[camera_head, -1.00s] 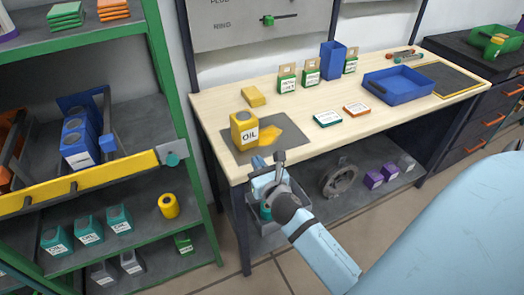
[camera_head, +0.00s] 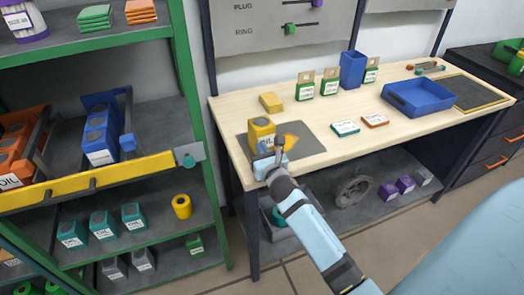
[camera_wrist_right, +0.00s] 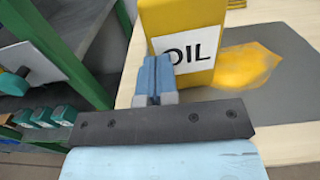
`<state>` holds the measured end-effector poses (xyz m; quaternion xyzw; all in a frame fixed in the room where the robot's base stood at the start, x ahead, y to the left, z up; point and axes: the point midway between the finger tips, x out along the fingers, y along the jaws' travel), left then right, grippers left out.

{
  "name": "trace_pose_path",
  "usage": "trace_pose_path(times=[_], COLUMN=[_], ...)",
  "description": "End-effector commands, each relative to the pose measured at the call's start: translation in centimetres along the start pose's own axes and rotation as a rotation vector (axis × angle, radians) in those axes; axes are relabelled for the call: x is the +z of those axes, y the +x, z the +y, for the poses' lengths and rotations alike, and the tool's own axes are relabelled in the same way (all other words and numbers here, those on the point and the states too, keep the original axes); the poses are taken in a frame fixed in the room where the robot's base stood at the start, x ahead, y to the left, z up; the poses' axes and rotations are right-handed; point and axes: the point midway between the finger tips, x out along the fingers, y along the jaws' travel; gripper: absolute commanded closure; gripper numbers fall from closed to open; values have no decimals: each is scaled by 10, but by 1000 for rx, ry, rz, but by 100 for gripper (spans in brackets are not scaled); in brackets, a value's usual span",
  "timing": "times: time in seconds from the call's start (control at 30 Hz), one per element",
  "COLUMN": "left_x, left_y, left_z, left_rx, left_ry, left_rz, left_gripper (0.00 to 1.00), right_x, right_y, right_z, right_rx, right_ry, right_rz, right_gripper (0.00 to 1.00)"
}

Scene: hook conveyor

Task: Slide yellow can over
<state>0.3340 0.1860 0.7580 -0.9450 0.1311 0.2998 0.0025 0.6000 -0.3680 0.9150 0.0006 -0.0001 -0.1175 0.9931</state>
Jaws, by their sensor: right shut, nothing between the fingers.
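The yellow oil can (camera_head: 261,131) stands upright on a dark grey mat (camera_head: 309,146) on the wooden bench, partly hidden behind my right gripper in the head view. A yellow spill (camera_head: 292,141) lies on the mat to its right. My right gripper (camera_head: 272,150) is shut and empty, in front of the can. In the right wrist view the closed fingers (camera_wrist_right: 155,80) are in front of the left part of the can's OIL label (camera_wrist_right: 187,50). I cannot tell whether they touch it. My left gripper is not in view.
A yellow block (camera_head: 271,102) lies behind the can. Teal (camera_head: 345,128) and orange (camera_head: 375,121) flat boxes lie to the right, with a blue tray (camera_head: 420,99) beyond. A green shelf rack (camera_head: 190,90) with a yellow rail (camera_head: 90,179) stands at the left.

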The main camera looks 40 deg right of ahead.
Motion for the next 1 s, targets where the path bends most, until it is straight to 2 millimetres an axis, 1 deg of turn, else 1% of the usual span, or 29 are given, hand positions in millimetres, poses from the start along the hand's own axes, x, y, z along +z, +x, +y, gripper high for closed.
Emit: trace_pose_path(times=[0.07, 0.17, 0.3, 0.53, 0.57, 1.0], left_x=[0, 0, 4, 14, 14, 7], left_y=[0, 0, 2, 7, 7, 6], left_z=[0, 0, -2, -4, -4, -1], left_rx=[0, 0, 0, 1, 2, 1], left_ry=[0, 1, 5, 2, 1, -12], left_rz=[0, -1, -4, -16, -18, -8], left_gripper=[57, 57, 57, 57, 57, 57], right_x=[1, 1, 1, -1, -1, 0], right_y=[12, 37, 77, 138, 142, 139], right_z=[0, 0, -1, -1, -1, 0], right_rx=[1, 0, 0, -1, -1, 1], right_ry=[-3, -6, -6, -6, -4, -1], right_rz=[-1, -2, -4, -3, -2, 0], right_gripper=[100, 100, 100, 100, 100, 100])
